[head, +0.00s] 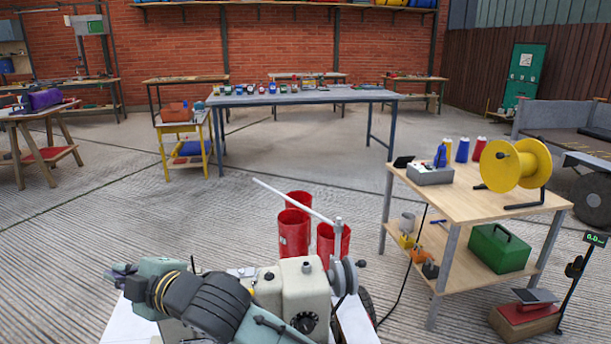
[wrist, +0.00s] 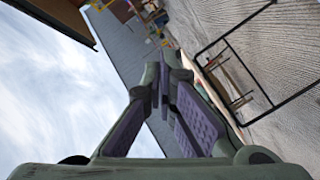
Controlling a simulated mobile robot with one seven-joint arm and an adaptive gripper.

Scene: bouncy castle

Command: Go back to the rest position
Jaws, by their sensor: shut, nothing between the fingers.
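My gripper (wrist: 162,80) shows in the wrist view with its grey-green fingers and purple pads drawn together and nothing between them. In the head view my gripper (head: 122,272) is at the left end of my arm, low in the picture. The arm lies roughly level across the bottom. The gripper is in the air and apart from every table. The wrist view is turned on its side, with sky at the left and the ribbed concrete floor at the right.
Red cylinders (head: 293,233) stand on the floor just beyond my arm. A wooden workbench (head: 465,207) with a yellow reel (head: 515,165) stands at the right. A long blue-legged table (head: 300,96) and a small yellow stand (head: 183,163) are further back. Open floor lies at the left.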

